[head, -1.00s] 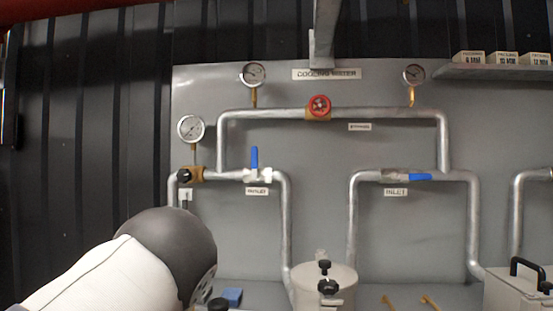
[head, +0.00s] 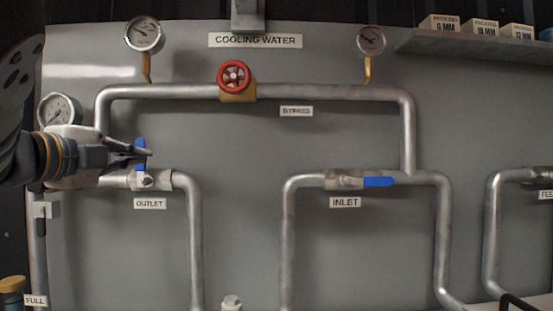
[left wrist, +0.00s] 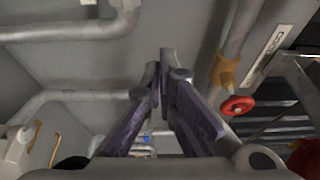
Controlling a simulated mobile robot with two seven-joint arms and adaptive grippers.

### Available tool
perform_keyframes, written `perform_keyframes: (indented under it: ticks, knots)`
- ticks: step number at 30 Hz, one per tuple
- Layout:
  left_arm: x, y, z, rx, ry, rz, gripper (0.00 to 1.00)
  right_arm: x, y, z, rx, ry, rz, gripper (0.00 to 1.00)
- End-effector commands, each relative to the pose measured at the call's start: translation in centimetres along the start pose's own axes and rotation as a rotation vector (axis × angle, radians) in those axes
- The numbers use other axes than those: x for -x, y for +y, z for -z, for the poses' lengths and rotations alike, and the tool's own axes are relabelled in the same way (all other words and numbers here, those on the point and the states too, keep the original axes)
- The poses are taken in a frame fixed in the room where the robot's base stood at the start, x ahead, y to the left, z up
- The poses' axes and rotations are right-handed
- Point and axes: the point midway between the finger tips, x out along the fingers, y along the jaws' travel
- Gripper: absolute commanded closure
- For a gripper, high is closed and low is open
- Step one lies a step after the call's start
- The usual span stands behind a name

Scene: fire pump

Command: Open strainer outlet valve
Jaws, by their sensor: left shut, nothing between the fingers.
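The outlet valve (head: 152,180) sits on the left pipe above the OUTLET label (head: 150,203). Its blue handle (head: 141,146) stands upright, across the horizontal pipe. My left gripper (head: 148,152) comes in from the left with its fingertips at this handle, overlapping it in the head view. I cannot tell whether they touch. The fingers also show in the left wrist view (left wrist: 160,68), shut with nothing between the tips. A small blue patch shows low between the fingers there; I cannot tell which part it is. My right gripper is out of view.
The inlet valve's blue handle (head: 378,182) lies along its pipe. A red bypass handwheel (head: 234,75) sits on the upper pipe, also seen in the left wrist view (left wrist: 237,105). Gauges (head: 145,34) stand above. A shelf (head: 470,46) with boxes is at upper right.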

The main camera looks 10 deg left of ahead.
Motion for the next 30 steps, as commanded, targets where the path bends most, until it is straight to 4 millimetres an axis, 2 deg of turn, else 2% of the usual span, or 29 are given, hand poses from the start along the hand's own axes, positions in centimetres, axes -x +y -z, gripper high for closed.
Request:
perform_keyframes:
  ticks: [13,17,27,30]
  knots:
    - [-0.5,0.0,0.0,0.000,0.001,-0.001,1.00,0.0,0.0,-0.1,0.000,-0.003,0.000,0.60]
    - [-2.6,0.1,0.0,0.002,0.002,-0.002,1.00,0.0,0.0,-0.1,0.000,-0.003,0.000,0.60]
    - [-10.1,0.3,0.0,0.001,0.001,-0.004,1.00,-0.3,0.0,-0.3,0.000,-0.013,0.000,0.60]
    - [-9.5,0.0,-1.7,0.006,-0.003,0.002,1.00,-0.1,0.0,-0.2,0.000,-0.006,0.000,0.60]
